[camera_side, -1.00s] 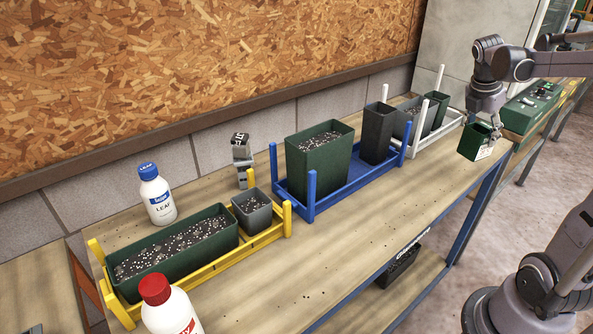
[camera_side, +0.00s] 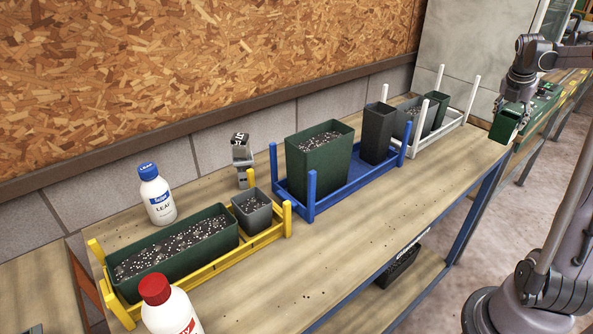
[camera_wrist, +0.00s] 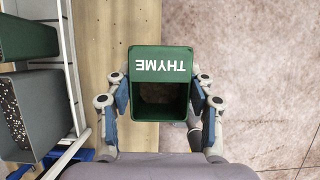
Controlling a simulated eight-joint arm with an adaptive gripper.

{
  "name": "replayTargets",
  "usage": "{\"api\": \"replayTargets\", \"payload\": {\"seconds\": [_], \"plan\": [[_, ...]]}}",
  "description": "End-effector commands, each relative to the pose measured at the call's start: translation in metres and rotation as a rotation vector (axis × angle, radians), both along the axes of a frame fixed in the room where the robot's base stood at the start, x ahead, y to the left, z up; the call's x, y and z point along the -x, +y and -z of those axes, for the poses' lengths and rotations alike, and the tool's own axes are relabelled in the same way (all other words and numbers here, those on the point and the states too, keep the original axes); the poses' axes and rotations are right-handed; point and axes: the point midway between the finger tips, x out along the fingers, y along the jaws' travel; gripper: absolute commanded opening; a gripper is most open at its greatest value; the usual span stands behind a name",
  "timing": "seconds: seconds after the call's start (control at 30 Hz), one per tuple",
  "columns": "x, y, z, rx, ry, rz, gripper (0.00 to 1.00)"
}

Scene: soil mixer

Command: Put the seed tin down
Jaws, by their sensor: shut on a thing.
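The seed tin (camera_side: 504,127) is a small dark green square tin, held up at the far right end of the bench in the side view. In the wrist view the tin (camera_wrist: 160,65) shows white THYME lettering, upside down, and a dark open inside. My gripper (camera_side: 511,111) is shut on the tin, with a finger pad on each of its two sides in the wrist view (camera_wrist: 160,98). The tin overlaps the bench's edge in the wrist view, with floor to its right. The gap beneath the tin cannot be judged exactly.
The wooden bench top (camera_side: 400,215) has a clear front strip. Racks in yellow (camera_side: 255,243), blue (camera_side: 345,190) and white (camera_side: 452,127) hold pots along it. A white bottle with a blue cap (camera_side: 157,197) and a red-capped one (camera_side: 170,310) stand at the left.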

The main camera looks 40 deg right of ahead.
Motion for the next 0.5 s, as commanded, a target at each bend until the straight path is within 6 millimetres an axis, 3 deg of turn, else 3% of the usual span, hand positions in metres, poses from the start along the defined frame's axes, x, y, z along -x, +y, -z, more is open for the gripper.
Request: {"api": "replayTargets", "payload": {"seconds": [0.3, 0.5], "plan": [[-0.064, 0.005, 0.038, 0.001, 0.001, -0.002, 0.19], [-0.086, 0.007, 0.051, 0.000, 0.000, 0.000, 0.19]]}}
